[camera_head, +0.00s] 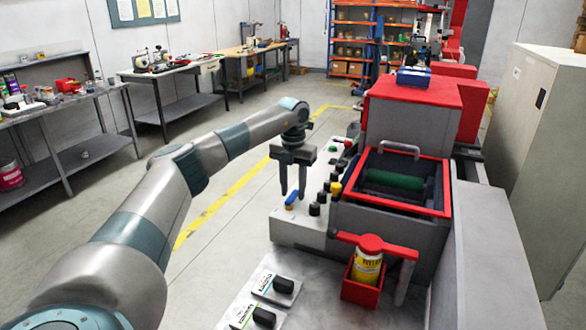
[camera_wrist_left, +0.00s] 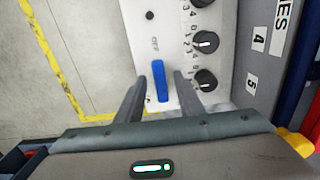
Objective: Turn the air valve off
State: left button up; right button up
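The air valve appears to be the blue lever (camera_head: 290,202) on the grey control panel, at its near left part in the head view. In the left wrist view the blue lever (camera_wrist_left: 160,82) lies lengthwise up the picture, with an "OFF" mark (camera_wrist_left: 155,44) just above its upper end. My left gripper (camera_head: 292,194) points down over the lever. Its fingers are open, and in the left wrist view the left gripper (camera_wrist_left: 158,80) has one finger on each side of the lever. I cannot tell whether they touch it. My right gripper is not in view.
Black knobs (camera_wrist_left: 205,42) stand close to the right of the lever in the left wrist view. The red-framed machine bay (camera_head: 400,180) and a red holder with a yellow can (camera_head: 367,268) are to the right. Open floor (camera_head: 235,215) lies left of the panel.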

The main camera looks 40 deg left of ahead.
aim_at(293, 194)
pick_arm(q)
jog(key=shift+r+b, duration=0.3)
jog(key=shift+r, duration=0.3)
notch_tip(293, 194, up, 16)
jog(key=b, duration=0.3)
jog(key=shift+b, duration=0.3)
